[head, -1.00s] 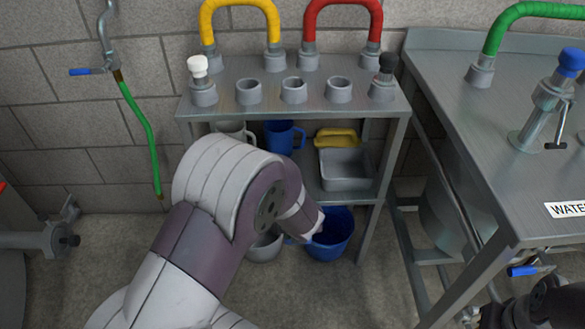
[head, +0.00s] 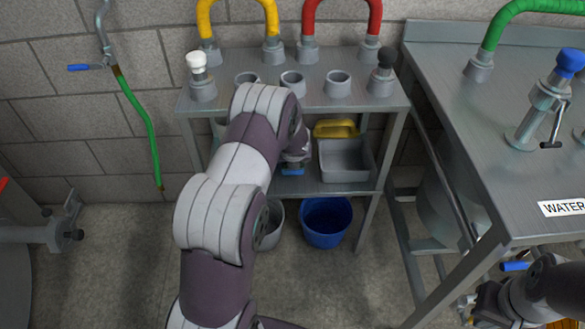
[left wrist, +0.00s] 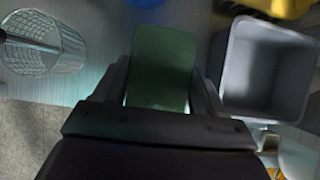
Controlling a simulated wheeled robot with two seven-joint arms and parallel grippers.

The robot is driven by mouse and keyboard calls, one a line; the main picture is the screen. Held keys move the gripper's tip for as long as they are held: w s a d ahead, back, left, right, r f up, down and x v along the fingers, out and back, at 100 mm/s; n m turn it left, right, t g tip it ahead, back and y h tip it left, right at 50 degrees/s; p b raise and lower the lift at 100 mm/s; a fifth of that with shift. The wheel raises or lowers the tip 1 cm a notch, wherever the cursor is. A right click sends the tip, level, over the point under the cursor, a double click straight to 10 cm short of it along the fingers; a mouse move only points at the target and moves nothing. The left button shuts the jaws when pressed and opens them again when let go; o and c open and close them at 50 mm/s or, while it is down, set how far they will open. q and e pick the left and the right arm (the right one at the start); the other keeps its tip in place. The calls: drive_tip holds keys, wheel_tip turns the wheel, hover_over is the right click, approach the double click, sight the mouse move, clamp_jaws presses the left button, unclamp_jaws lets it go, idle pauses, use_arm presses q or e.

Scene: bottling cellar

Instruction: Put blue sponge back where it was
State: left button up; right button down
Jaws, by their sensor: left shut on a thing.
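The blue sponge (head: 292,169) shows as a small blue edge at the end of my left arm in the head view, at the middle shelf of the rack. In the left wrist view the held piece (left wrist: 161,68) shows a dark green face between the two fingers. My left gripper (left wrist: 160,85) is shut on it, left of the grey tub (head: 346,160), which also shows in the left wrist view (left wrist: 268,70). I cannot tell whether the sponge touches the shelf (head: 325,189). My right gripper (head: 472,310) is low at the right; its jaws are unclear.
A yellow object (head: 336,129) lies behind the tub. A wire basket (left wrist: 42,58) lies left of my left gripper. A blue bucket (head: 326,222) and a grey bucket (head: 271,228) stand on the floor below. The metal worktop (head: 480,120) stands to the right.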

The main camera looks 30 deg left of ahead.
sight(292, 177)
use_arm(q)
wheel_tip(292, 177, down, 5)
drive_tip(key=b, duration=0.3)
drive_tip(key=shift+f+b, duration=0.1)
drive_tip(key=shift+b, duration=0.2)
drive_tip(key=shift+w+a, duration=0.1)
drive_tip(key=shift+w, duration=0.15)
drive_tip(key=shift+r, duration=0.2)
drive_tip(key=shift+s+f, duration=0.1)
drive_tip(key=shift+f, duration=0.05)
drive_tip(key=o, duration=1)
